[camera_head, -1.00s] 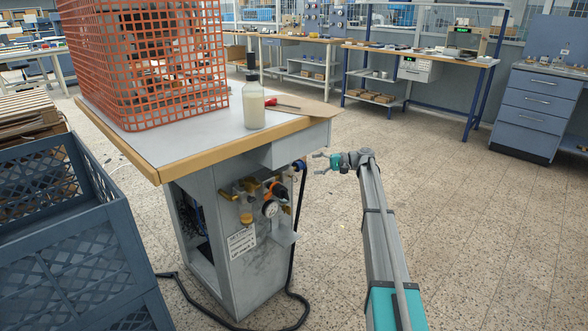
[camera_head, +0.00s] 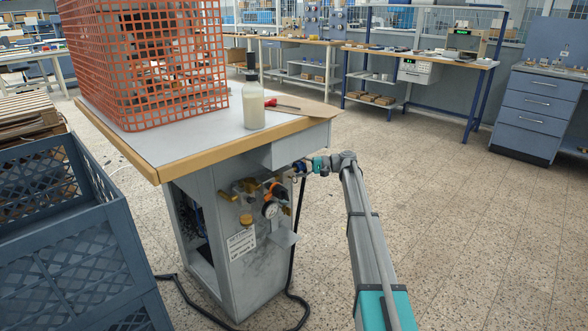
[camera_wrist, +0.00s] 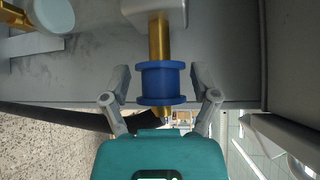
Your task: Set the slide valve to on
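The slide valve's blue flanged sleeve (camera_wrist: 162,82) sits on a brass pipe (camera_wrist: 159,37) that comes out of a pale grey block. In the head view the sleeve (camera_head: 297,167) is a small blue spot at the right side of the machine's pipework, partly hidden by my gripper. My gripper (camera_head: 305,166) reaches in from the right. In the wrist view its two fingers (camera_wrist: 162,90) stand open on either side of the sleeve, with a visible gap on each side. I cannot read an on or off mark.
The grey machine cabinet (camera_head: 236,285) carries a gauge (camera_head: 270,210), brass fittings and a label. Its worktop overhangs the valve. A bottle (camera_head: 253,103) and orange mesh guard (camera_head: 150,60) stand on top. A black hose (camera_head: 293,245) hangs below. The floor to the right is clear.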

